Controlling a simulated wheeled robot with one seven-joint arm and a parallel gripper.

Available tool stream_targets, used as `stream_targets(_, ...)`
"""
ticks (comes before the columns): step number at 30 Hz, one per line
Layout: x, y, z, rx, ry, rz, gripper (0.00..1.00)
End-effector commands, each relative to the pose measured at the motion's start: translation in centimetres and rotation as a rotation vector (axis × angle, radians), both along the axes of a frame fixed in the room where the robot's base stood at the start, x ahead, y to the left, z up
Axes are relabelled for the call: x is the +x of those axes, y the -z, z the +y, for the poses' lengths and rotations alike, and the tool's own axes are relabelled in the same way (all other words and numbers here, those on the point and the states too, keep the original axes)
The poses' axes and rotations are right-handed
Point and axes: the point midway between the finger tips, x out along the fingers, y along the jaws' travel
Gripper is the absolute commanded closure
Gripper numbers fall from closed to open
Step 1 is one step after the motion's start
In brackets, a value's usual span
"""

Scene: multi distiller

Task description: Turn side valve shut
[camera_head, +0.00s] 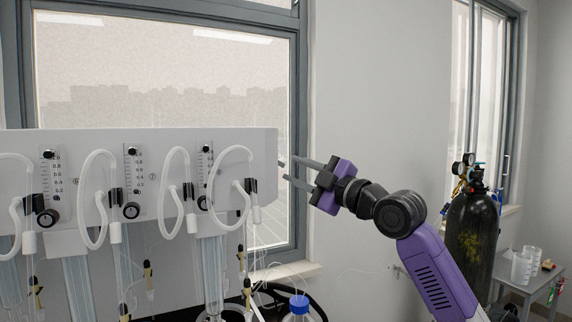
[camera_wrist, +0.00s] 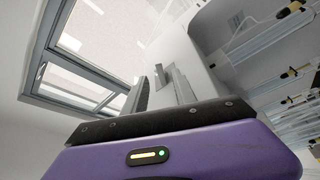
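The white distiller panel (camera_head: 100,140) spans the left half of the head view. My gripper (camera_head: 291,170) is just off the panel's right end, its two grey fingers pointing left at that end with a gap between them. A small grey part (camera_head: 281,163) shows at the panel's right edge by the upper fingertip; I cannot tell if it is the side valve. In the wrist view my gripper (camera_wrist: 162,82) has its fingers apart, and a small grey piece (camera_wrist: 158,76) shows between them near the panel's white side (camera_wrist: 180,50). Contact cannot be made out.
White looped hoses (camera_head: 222,165) and black-knobbed flow gauges (camera_head: 131,185) line the panel front. A clear bottle with a blue cap (camera_head: 299,304) stands below. A black gas cylinder (camera_head: 472,235) and a small table with cups (camera_head: 522,265) are at the right. A window (camera_head: 165,80) is behind.

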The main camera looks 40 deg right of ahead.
Motion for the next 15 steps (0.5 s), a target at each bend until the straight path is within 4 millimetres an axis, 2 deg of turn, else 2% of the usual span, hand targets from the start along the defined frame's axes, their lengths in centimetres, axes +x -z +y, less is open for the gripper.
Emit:
stream_targets(6,2.9,-0.7,0.3,-0.001,-0.001,0.002,0.67)
stream_targets(15,4.0,-0.8,0.3,-0.002,0.001,0.001,0.67)
